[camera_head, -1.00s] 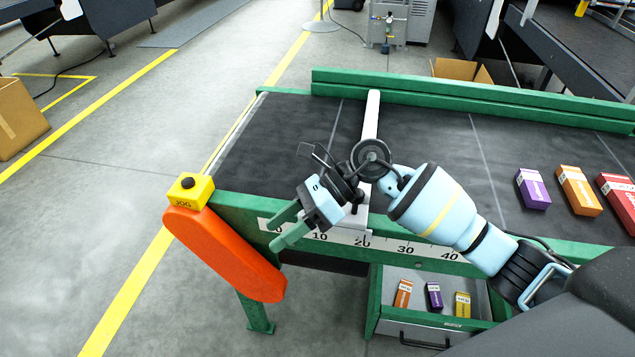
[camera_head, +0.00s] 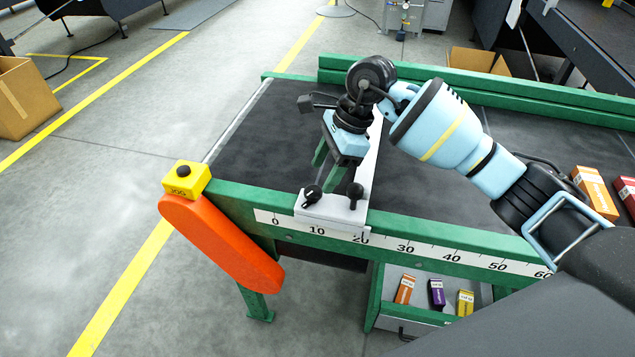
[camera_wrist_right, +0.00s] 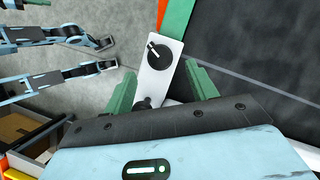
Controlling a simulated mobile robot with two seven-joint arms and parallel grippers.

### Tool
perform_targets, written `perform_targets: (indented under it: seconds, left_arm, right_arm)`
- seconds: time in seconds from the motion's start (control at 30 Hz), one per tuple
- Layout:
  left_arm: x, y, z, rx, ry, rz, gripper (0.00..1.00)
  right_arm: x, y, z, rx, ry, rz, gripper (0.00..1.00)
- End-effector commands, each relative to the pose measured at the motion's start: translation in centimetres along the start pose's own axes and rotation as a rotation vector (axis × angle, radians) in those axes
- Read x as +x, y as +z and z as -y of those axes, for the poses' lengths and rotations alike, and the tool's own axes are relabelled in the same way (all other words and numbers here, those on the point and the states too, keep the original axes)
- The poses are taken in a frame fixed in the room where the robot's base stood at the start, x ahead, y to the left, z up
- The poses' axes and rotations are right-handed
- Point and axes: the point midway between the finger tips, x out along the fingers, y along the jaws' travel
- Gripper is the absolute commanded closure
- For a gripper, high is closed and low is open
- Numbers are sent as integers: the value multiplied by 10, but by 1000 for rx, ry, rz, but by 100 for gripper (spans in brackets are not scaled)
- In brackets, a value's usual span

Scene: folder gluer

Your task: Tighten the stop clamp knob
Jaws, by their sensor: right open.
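The stop clamp (camera_head: 332,211) is a pale metal block on the front rail, by the 10 to 20 marks of the scale. It carries a round black knob with a white line (camera_head: 311,196) and a second black knob (camera_head: 355,192). In the right wrist view, the marked knob (camera_wrist_right: 158,53) is beyond the fingertips and the second knob (camera_wrist_right: 143,104) is partly hidden by the gripper body. My right gripper (camera_head: 331,174) is open and empty, pointing down just above and behind the knobs, apparently touching neither. My left gripper is not in the head view.
A pale bar (camera_head: 375,160) runs back from the clamp across the dark belt. A yellow JOG box (camera_head: 186,178) and orange guard (camera_head: 220,245) are at the left end. Small cartons lie on the belt at right (camera_head: 594,192) and in the open drawer (camera_head: 398,315) below.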

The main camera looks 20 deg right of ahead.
Motion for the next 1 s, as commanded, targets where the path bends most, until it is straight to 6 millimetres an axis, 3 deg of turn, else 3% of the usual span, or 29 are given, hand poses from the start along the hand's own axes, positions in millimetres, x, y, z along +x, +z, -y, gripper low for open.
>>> perform_targets:
  seconds: [0.3, 0.67, 1.0]
  left_arm:
    - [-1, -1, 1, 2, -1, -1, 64]
    - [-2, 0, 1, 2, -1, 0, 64]
    - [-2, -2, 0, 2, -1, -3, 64]
  right_arm:
    - [39, 1, 0, 0, 0, 2, 43]
    - [46, 0, 0, 1, -1, 2, 43]
    - [45, 1, 0, 0, -1, 2, 85]
